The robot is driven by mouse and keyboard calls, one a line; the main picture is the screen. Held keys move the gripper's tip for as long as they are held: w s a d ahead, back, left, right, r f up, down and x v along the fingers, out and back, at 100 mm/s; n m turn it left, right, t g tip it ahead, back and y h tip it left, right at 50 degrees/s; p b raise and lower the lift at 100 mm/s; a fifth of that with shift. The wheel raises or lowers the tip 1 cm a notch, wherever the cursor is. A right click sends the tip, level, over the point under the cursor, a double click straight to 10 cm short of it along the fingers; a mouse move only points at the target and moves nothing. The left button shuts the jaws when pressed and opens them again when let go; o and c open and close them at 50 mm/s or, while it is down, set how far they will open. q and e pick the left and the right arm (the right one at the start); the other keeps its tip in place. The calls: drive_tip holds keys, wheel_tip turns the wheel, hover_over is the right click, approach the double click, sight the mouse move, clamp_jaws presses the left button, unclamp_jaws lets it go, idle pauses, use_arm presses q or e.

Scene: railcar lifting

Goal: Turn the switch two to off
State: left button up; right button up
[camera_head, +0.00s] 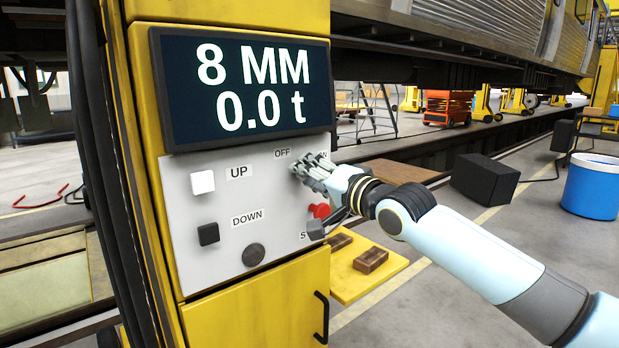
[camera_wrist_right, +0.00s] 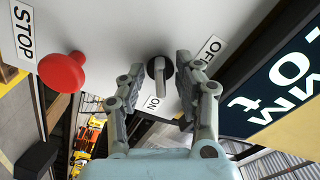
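The rotary switch (camera_wrist_right: 158,72) is a dark round knob with a pale lever on the light grey control panel (camera_head: 190,240). The OFF label (camera_wrist_right: 208,58) and ON label (camera_wrist_right: 152,104) sit near it; the lever's exact setting is hard to tell. In the head view the right gripper (camera_head: 303,168) covers the switch below the OFF label (camera_head: 282,153). In the right wrist view the right gripper (camera_wrist_right: 160,66) is open, with one finger on either side of the lever and visible gaps. My left gripper is not in view.
The display (camera_head: 245,88) reads 8 MM and 0.0 t. The panel also has a white UP button (camera_head: 202,182), a black DOWN button (camera_head: 209,234) and a red STOP button (camera_wrist_right: 62,73) close to the right gripper. A yellow cabinet door (camera_head: 255,305) is below.

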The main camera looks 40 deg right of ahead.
clamp_jaws()
drive_tip(key=shift+n, duration=0.3)
drive_tip(key=n+b, duration=0.1)
drive_tip(key=n, duration=0.4)
drive_tip(key=n+b, duration=0.1)
drive_tip(key=n, duration=0.5)
drive_tip(key=shift+d+f, duration=0.15)
drive_tip(key=shift+f, duration=0.05)
drive_tip(key=shift+n, duration=0.3)
idle(0.5)
unclamp_jaws()
